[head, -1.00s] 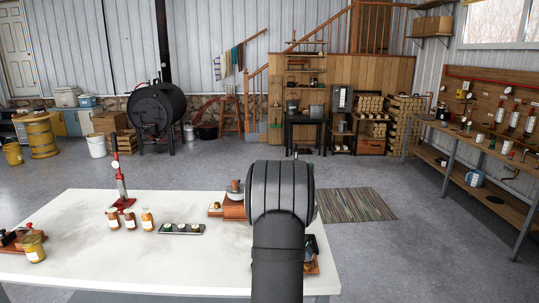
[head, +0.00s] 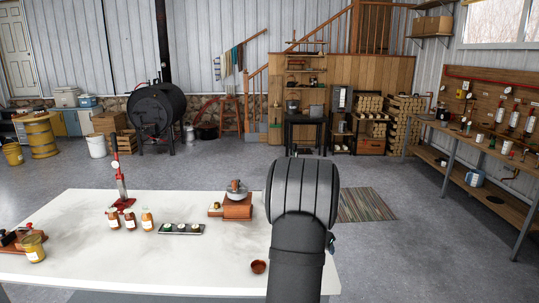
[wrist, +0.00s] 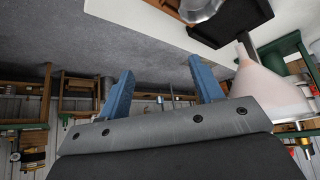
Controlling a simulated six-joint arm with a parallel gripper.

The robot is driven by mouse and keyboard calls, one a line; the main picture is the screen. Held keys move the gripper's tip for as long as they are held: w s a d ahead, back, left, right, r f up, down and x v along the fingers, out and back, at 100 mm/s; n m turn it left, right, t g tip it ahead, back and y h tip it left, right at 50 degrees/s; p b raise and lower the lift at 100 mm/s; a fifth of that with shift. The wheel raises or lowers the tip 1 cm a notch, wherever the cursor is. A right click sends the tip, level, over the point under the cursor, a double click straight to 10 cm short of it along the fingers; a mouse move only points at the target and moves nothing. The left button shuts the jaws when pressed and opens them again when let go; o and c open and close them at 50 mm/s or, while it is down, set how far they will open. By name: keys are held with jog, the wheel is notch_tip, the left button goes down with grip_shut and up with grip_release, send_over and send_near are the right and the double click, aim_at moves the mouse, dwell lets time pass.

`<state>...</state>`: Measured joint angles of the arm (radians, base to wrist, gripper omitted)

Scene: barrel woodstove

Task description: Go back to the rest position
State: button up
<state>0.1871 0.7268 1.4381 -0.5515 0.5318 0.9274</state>
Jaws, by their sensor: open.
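My gripper shows in the wrist view (wrist: 160,92), with two blue fingers spread apart and nothing between them. In the head view my dark arm rises over the right end of the white table (head: 60,225) and hides the gripper's fingers and part of the tabletop. The fingers point out over the grey floor in the wrist view. A pale, blurred conical shape (wrist: 265,90) and a dark tray-like piece (wrist: 235,22) are close to the right finger in that view; I cannot tell whether they touch it.
On the table are a red gauge stand (head: 122,190), several amber bottles (head: 130,219), a dark tray (head: 180,229) with small round items, a brown block with a metal bowl (head: 238,208), a small reddish cup (head: 258,266) and a yellow tin (head: 33,248). The table's front middle is clear.

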jog(key=s+d+r, duration=0.3)
jog(key=d, duration=0.1)
jog(key=w+a+f+n+y, duration=0.1)
jog(key=w+a+f+n, duration=0.1)
jog(key=w+a, duration=0.2)
jog(key=w+a+f+n+t+y, duration=0.1)
jog(key=w+a+n, duration=0.2)
jog(key=a, duration=0.7)
jog(key=w+a+f+n+y, duration=0.2)
jog(key=w+a, duration=0.3)
jog(key=a, duration=0.3)
jog(key=shift+w+f+n+t, duration=0.3)
jog(key=shift+w+f+n, duration=0.1)
jog(key=shift+n, duration=0.1)
jog(key=shift+d, duration=0.1)
jog(key=shift+c, duration=0.2)
